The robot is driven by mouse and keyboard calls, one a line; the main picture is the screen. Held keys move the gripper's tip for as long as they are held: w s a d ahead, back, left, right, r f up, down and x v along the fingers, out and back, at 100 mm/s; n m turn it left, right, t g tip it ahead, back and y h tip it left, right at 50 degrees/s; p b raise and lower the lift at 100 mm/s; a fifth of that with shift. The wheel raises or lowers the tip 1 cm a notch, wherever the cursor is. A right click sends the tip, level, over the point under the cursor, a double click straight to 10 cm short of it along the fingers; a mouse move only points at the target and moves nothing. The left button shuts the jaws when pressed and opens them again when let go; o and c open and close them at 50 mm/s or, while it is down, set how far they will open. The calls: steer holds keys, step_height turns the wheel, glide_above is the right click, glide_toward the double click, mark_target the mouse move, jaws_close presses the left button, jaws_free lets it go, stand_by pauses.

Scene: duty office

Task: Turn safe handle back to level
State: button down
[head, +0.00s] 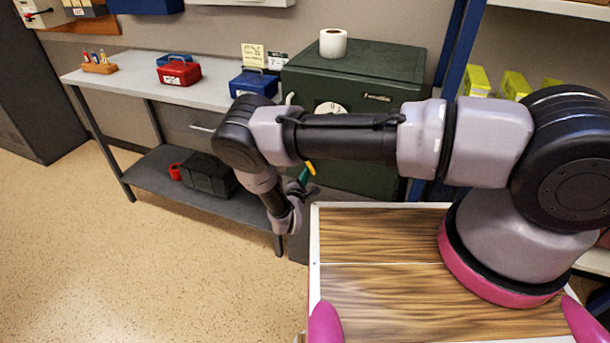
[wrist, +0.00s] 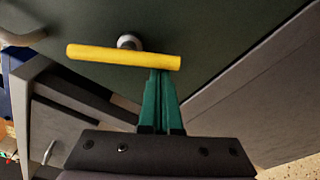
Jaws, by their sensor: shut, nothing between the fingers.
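The dark green safe (head: 355,72) stands at the back, its lower front partly hidden by my arm. Its yellow bar handle (wrist: 110,55) sits on a round grey hub (wrist: 128,42) on the door. In the wrist view the bar slopes slightly down to the right; its angle to the floor is hard to tell. In the head view only a short yellow piece of it (head: 311,167) shows. My gripper (wrist: 160,75), with green fingers, is shut and empty. Its fingertips are at the bar's right end, seeming to touch or nearly touch its lower edge. The fingers also show in the head view (head: 304,176).
A grey bench (head: 215,92) stands left of the safe, with a red box (head: 179,73) and a blue box (head: 253,84) on top. A white roll (head: 333,42) stands on the safe. A blue shelf post (head: 462,50) rises at right. The floor at left is clear.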

mark_target(315, 172)
steer(key=shift+s+d+r+n, duration=0.1)
steer(key=shift+d+n, duration=0.3)
steer(key=shift+n, duration=0.5)
steer(key=n, duration=0.2)
steer(key=d+n, duration=0.1)
steer(key=shift+s+r+g+h, duration=0.25)
steer(key=shift+r+g+h, duration=0.05)
steer(key=shift+g+h, duration=0.1)
steer(key=n, duration=0.2)
steer(key=d+r+n, duration=0.1)
steer(key=n, duration=0.1)
steer(key=shift+s+d+r+h, duration=0.2)
steer(key=shift+h, duration=0.2)
steer(key=shift+d+r+n, duration=0.1)
steer(key=shift+r+n, duration=0.1)
steer(key=shift+n, duration=0.1)
steer(key=shift+r, duration=0.1)
steer(key=shift+s, duration=0.1)
